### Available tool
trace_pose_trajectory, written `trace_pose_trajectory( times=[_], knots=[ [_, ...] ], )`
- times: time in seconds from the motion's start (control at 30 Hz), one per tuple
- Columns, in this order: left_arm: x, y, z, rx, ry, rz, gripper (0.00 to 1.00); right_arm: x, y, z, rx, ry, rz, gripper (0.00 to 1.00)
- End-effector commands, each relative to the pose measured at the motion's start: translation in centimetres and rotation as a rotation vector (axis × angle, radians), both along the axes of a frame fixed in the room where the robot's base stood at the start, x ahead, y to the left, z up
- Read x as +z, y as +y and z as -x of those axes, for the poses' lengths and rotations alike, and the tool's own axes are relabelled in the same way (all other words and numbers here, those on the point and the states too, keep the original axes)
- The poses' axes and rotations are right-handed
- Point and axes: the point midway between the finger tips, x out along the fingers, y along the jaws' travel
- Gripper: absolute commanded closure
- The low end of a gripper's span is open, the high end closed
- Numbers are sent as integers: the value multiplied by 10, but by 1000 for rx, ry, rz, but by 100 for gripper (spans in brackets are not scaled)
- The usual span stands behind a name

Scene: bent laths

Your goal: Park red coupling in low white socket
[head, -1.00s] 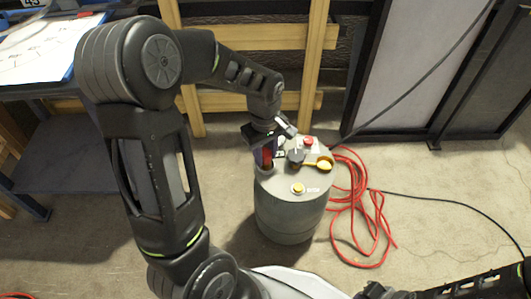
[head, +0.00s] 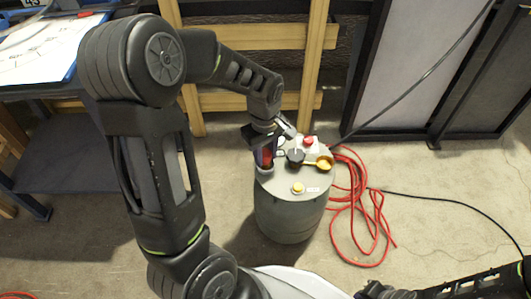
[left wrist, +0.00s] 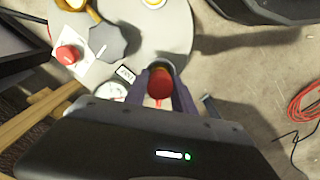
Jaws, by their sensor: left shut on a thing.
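The red coupling (head: 267,157) is held between the fingers of my left gripper (head: 265,150) at the left edge of the drum top. In the left wrist view, the coupling (left wrist: 160,85) shows as a red round end between the two shut fingers (left wrist: 160,92). The low pale socket (head: 265,173) stands on the drum top directly below the coupling. Its rim (left wrist: 158,64) shows just beyond the coupling in the left wrist view. I cannot tell whether the coupling's lower end is inside it. My right gripper (head: 376,291) is at the bottom edge, its jaws unclear.
The grey drum (head: 285,215) carries a dark knob (head: 295,158), a red button (head: 308,141), a yellow handle (head: 324,163) and a yellow button (head: 298,188) near the socket. A red hose (head: 375,225) lies on the floor at the right. A wooden frame (head: 245,101) stands behind.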

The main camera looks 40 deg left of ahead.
Motion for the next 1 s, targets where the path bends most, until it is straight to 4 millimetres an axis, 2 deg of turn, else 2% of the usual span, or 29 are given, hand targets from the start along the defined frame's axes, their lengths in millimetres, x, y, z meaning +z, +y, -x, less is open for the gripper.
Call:
trace_pose_trajectory(
  times=[0.97,1.0],
  knots=[
    [-1,0,0,0,0,0,100,2,0,0,0,0,0,100],
    [-1,0,0,0,0,0,66,2,0,0,0,0,0,100]
  ],
)
